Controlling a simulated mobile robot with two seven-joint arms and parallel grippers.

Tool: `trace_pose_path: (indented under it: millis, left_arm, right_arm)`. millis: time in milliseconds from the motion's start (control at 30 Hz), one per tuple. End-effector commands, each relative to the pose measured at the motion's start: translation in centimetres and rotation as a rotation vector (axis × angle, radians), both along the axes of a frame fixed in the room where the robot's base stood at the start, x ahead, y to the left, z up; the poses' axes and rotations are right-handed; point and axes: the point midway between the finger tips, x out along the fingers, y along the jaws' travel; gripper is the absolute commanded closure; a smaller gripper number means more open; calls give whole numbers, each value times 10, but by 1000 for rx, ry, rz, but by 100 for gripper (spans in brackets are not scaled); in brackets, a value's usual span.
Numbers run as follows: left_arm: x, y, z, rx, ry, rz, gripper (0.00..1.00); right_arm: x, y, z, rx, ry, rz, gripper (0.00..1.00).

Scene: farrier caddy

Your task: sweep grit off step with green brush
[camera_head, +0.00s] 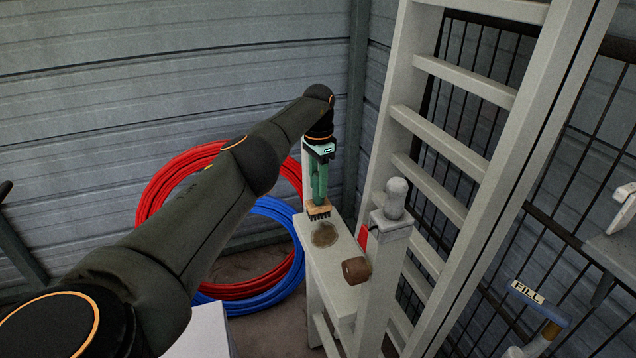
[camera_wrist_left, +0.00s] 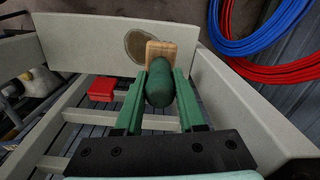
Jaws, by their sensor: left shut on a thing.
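My left gripper (camera_head: 319,190) is shut on the green brush, whose green handle (camera_wrist_left: 160,82) sits between the two green fingers in the left wrist view. The brush's wooden block (camera_head: 318,209) with dark bristles (camera_head: 320,216) points down. The brush is close above the pale step (camera_head: 331,263). A round brown patch of grit (camera_head: 325,235) lies on the step just below the bristles; it also shows in the left wrist view (camera_wrist_left: 140,46), partly behind the wooden block. I cannot tell whether the bristles touch it. My right gripper is not in view.
A white ladder (camera_head: 450,140) leans behind. Red hose (camera_head: 160,185) and blue hose (camera_head: 290,275) coils lie left. A red block (camera_wrist_left: 102,89) shows below.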

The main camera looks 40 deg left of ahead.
Motion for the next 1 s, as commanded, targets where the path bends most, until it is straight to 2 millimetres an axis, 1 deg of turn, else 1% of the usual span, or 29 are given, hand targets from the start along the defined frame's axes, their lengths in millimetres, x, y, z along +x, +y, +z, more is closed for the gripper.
trace_pose_path:
  millis: [33,300,367,633,1000]
  left_arm:
    - [0,0,-9,0,-1,0,100]
    - [0,0,-39,-1,-2,1,100]
    - [0,0,-31,-1,-3,1,100]
    - [-1,0,-34,0,1,1,100]
    - [0,0,-36,1,-1,1,100]
  right_arm:
    - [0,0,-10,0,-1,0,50]
    - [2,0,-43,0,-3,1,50]
    - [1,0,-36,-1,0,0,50]
    - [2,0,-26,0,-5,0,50]
    - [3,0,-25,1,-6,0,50]
